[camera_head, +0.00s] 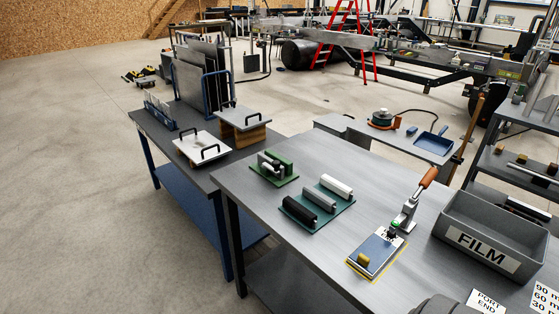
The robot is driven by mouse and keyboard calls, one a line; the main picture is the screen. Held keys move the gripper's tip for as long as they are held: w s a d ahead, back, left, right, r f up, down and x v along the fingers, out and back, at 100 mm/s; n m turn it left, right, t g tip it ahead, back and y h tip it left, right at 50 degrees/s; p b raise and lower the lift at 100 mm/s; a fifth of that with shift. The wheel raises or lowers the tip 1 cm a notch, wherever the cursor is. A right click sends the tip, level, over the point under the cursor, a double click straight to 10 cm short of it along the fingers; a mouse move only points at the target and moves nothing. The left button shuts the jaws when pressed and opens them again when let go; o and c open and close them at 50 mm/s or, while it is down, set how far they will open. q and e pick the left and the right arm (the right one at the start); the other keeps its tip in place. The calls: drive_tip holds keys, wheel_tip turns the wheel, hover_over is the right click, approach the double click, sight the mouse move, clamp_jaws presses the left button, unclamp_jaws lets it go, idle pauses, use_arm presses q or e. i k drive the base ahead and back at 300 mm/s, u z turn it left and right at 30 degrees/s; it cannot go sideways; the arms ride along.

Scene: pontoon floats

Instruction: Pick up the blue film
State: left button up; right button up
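A flat blue sheet (380,247), which looks like the blue film, lies on a yellow-edged plate (366,277) near the front of the grey table. A small brass-coloured cylinder (363,260) rests on its near end. A toggle clamp with an orange handle (428,178) stands at its far end. I cannot tell whether the clamp presses on the sheet. A grey bin marked FILM (482,239) stands to the right; its inside is mostly dark and looks empty.
A green mat (318,229) holds black, grey and white rollers. A green fixture (274,168) sits behind it. The front-left of the grey table is clear. A PORT END label (487,302) lies lower right.

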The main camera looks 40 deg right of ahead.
sight(372, 254)
drive_tip(key=i, duration=2.1)
drive_tip(key=z, duration=4.2)
